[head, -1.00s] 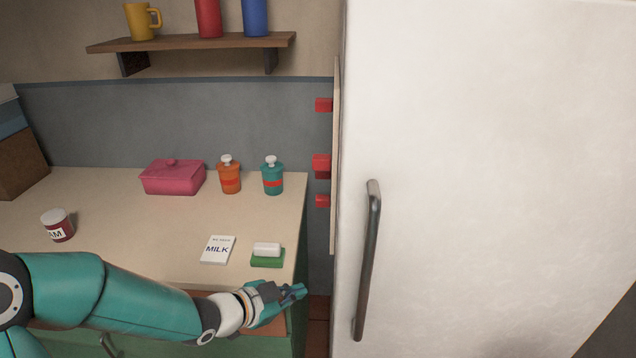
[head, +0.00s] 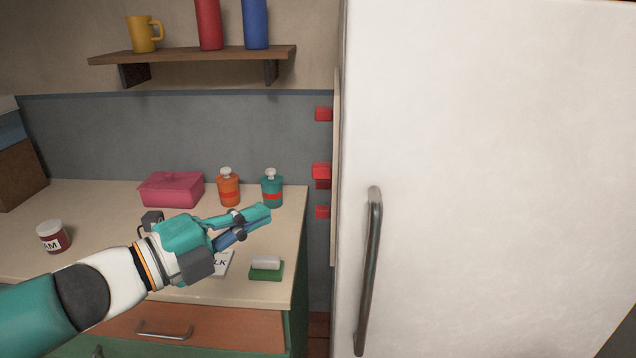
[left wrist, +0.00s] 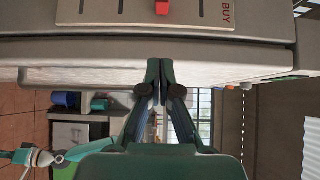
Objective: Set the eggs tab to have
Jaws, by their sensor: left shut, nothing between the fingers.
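The list board (head: 335,170) is on the side of the white fridge and shows almost edge-on in the head view. Several red tabs (head: 322,171) stick out from it to the left. I cannot read which is the eggs tab. In the left wrist view part of the board (left wrist: 190,20) shows dark slots, the word BUY and one red tab (left wrist: 162,8) at the top edge. My left gripper (head: 264,215) is shut and empty, over the counter, left of the board and apart from it. Its fingertips show in the left wrist view (left wrist: 160,72). My right gripper is not in view.
The fridge (head: 490,150) with its long handle (head: 370,270) fills the right. On the counter (head: 100,270) are a jam jar (head: 53,237), pink box (head: 171,189), orange and teal jars, a partly hidden milk card (head: 225,264) and a green-and-white block (head: 266,268). A shelf (head: 190,56) hangs above.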

